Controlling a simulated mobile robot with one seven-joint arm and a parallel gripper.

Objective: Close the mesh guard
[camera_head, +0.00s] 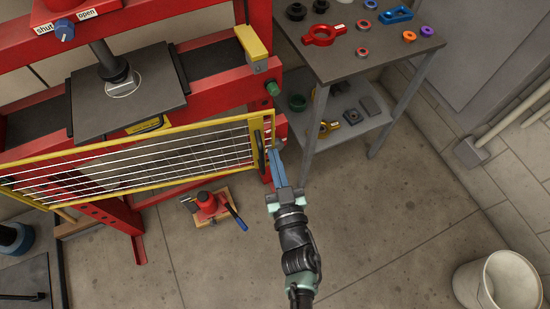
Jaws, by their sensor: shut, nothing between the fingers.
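The mesh guard (150,140) is a yellow frame with thin wires, across the front of the red press (205,110). Its left end runs out of the picture. A dark upright handle (261,150) is on the broad yellow strip at its right end. My gripper (273,152) has blue fingers, shut and empty. Its tips are right beside the handle on its right side. I cannot tell whether they touch it. The gap between the guard's right end and the press post is hard to judge from this high view.
A steel cart (365,63) with red, blue and orange parts stands close behind my gripper. A red bottle jack (208,206) sits on a board below the guard. A white bucket (502,280) stands at lower right. The floor in the middle right is clear.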

